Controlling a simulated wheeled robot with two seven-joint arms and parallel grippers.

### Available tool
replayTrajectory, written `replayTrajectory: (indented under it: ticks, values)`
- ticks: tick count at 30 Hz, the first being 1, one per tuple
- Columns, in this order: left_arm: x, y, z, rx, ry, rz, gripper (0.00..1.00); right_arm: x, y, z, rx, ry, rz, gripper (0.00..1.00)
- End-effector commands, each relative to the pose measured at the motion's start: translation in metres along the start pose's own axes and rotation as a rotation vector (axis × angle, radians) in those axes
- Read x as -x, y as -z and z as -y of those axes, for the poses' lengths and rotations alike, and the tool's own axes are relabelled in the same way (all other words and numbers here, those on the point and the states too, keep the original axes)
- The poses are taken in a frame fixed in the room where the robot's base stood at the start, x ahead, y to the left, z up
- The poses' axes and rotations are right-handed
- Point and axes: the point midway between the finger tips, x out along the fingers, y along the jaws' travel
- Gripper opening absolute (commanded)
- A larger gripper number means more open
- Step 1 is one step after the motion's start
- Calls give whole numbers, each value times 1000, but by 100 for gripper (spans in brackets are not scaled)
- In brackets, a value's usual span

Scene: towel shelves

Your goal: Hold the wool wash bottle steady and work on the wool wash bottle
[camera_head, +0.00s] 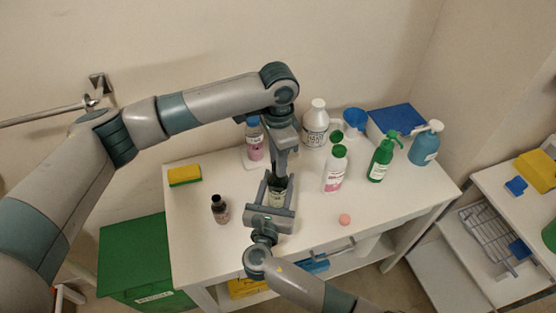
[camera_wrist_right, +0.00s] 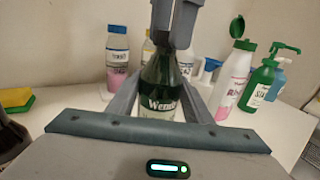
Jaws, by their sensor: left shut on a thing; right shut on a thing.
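The wool wash bottle (camera_head: 277,197) stands upright near the middle of the white table. In the right wrist view it is a dark green bottle (camera_wrist_right: 158,103) with a pale label band and partly readable white lettering. My right gripper (camera_head: 272,192) comes from the front and is shut around the bottle's body, one finger on each side.
A pink bottle with a blue cap (camera_head: 254,142), a white jug (camera_head: 316,125), a white-and-pink bottle (camera_head: 335,172) and a green pump bottle (camera_head: 380,160) stand around behind and right. A small dark bottle (camera_head: 220,210) and a sponge (camera_head: 184,176) are left. A pink ball (camera_head: 345,219) lies front right.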

Motion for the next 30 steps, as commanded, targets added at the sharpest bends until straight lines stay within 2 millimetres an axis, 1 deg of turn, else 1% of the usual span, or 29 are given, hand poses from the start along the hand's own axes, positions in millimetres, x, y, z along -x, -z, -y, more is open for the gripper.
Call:
replayTrajectory:
  ticks: [3, 8, 13, 14, 15, 16, 25, 30]
  values:
    - [0, 0, 0, -179, 0, 0, 0, 0, 0, 0, 0, 0, -1, 0]
    - [0, 0, 0, -417, 0, 0, 0, 0, 0, 0, 0, 0, -1, 0]
    - [0, 0, 0, -428, 0, 0, 0, 0, 0, 0, 0, 0, -1, 0]
    - [0, 0, 0, -428, 0, 0, 33, 0, 0, 0, 0, 0, -1, 0]
    - [0, 0, 0, -427, 0, 0, 42, 0, 0, 0, 0, 0, -1, 0]
    - [0, 0, 0, -427, 0, 0, 47, 0, 0, 0, 0, 0, -1, 0]
    - [0, 0, 0, -425, 0, 0, 47, 0, 0, 0, 1, 0, -1, 0]
    - [6, 0, 0, -425, 1, -1, 47, 0, 0, 0, 1, 0, -1, 0]
